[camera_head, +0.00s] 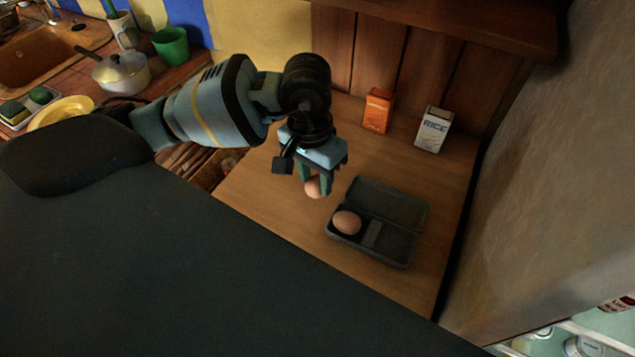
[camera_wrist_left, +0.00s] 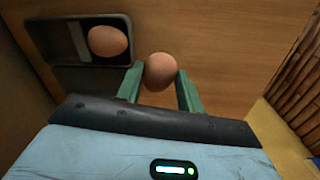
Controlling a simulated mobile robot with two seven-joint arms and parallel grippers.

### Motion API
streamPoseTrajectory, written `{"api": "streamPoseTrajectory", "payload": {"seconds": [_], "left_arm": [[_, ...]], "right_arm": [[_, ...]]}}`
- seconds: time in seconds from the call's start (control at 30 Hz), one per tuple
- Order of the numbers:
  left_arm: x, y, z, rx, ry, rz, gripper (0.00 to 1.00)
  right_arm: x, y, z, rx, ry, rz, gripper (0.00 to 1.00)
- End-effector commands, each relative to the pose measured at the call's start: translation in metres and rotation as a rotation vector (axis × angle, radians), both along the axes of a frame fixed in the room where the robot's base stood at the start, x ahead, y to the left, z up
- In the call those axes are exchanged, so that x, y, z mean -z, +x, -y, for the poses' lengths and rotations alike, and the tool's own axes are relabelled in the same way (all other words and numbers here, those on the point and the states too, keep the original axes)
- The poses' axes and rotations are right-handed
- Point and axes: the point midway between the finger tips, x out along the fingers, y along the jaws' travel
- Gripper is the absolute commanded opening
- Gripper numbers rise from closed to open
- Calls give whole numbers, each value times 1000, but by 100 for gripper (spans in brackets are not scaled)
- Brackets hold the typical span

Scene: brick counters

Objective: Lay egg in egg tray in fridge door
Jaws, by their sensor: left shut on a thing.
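My left gripper (camera_head: 315,183) is shut on a brown egg (camera_head: 313,187), held above the wooden counter just left of an open grey egg carton (camera_head: 400,258). In the left wrist view the held egg (camera_wrist_left: 160,71) sits between the green fingers of the left gripper (camera_wrist_left: 160,85). A second brown egg (camera_head: 347,222) lies in the left part of the carton; it also shows in the left wrist view (camera_wrist_left: 108,41). My right gripper is in neither view. At the lower right of the head view are pale shelves (camera_head: 590,335) with items, partly cut off; no egg tray can be made out there.
An orange box (camera_head: 377,110) and a white rice box (camera_head: 433,129) stand at the back of the wooden counter (camera_head: 270,210). A grey wall-like surface (camera_head: 545,190) rises at right. A pot (camera_head: 121,72), a green cup (camera_head: 171,46) and a yellow bowl (camera_head: 62,110) are at left.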

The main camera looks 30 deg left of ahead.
Motion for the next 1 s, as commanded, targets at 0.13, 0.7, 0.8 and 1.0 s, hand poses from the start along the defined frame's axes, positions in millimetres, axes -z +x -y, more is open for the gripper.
{"api": "streamPoseTrajectory", "payload": {"seconds": [0.13,0.7,0.8,1.0], "left_arm": [[0,6,1,-1,0,1,29],[37,8,1,0,1,0,29],[40,8,1,1,1,-1,29],[39,8,1,0,1,0,58]], "right_arm": [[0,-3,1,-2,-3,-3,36],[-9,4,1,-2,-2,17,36],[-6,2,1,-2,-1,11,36],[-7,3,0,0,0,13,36]]}}
